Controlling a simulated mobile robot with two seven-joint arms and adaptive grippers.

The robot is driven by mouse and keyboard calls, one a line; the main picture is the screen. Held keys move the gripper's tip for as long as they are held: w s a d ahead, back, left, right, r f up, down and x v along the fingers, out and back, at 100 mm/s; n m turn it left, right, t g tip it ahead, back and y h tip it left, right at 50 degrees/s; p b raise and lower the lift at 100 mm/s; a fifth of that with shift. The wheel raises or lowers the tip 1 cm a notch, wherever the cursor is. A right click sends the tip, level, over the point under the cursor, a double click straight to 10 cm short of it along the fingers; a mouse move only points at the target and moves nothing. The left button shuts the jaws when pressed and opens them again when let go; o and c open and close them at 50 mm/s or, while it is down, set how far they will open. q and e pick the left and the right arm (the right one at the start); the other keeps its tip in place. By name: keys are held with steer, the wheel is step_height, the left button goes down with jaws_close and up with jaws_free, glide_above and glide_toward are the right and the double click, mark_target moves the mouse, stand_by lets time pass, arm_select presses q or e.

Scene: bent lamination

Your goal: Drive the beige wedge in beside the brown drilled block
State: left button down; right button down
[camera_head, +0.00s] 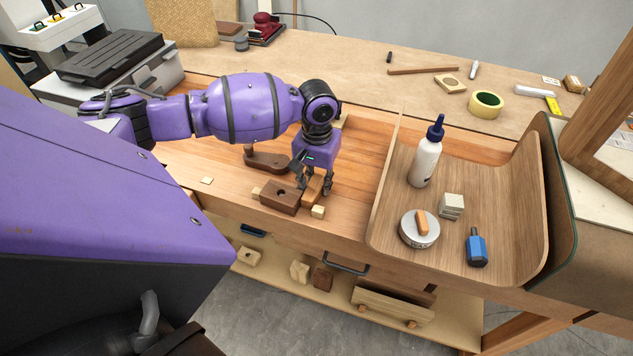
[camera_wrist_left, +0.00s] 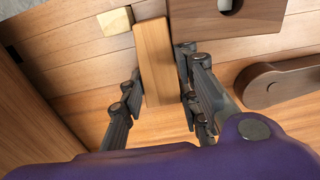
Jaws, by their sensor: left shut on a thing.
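The brown drilled block (camera_head: 280,197) lies on the slatted bench near its front edge; part of it shows at the top of the left wrist view (camera_wrist_left: 228,22). My left gripper (camera_head: 315,187) points down just right of it. The gripper (camera_wrist_left: 155,95) is shut on a long tan piece, which I take for the beige wedge (camera_wrist_left: 153,60). The wedge's far end lies alongside the block; whether they touch I cannot tell. A small pale block (camera_head: 318,211) sits at the wedge's other side. My right gripper is out of view.
A second pale block (camera_head: 256,192) sits left of the drilled block. A dark wooden lever (camera_head: 268,161) lies behind it. A tray (camera_head: 384,215) at the right holds a glue bottle (camera_head: 426,155), a round tin (camera_head: 419,232) and a blue bottle (camera_head: 477,249).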

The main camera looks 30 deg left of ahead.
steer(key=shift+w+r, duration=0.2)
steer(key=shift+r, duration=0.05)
arm_select(q)
steer(key=c, duration=1.2)
jaws_free()
steer(key=shift+r, duration=3.5)
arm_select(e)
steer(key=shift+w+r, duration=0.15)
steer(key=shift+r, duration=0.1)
arm_select(q)
steer(key=shift+f, duration=0.1)
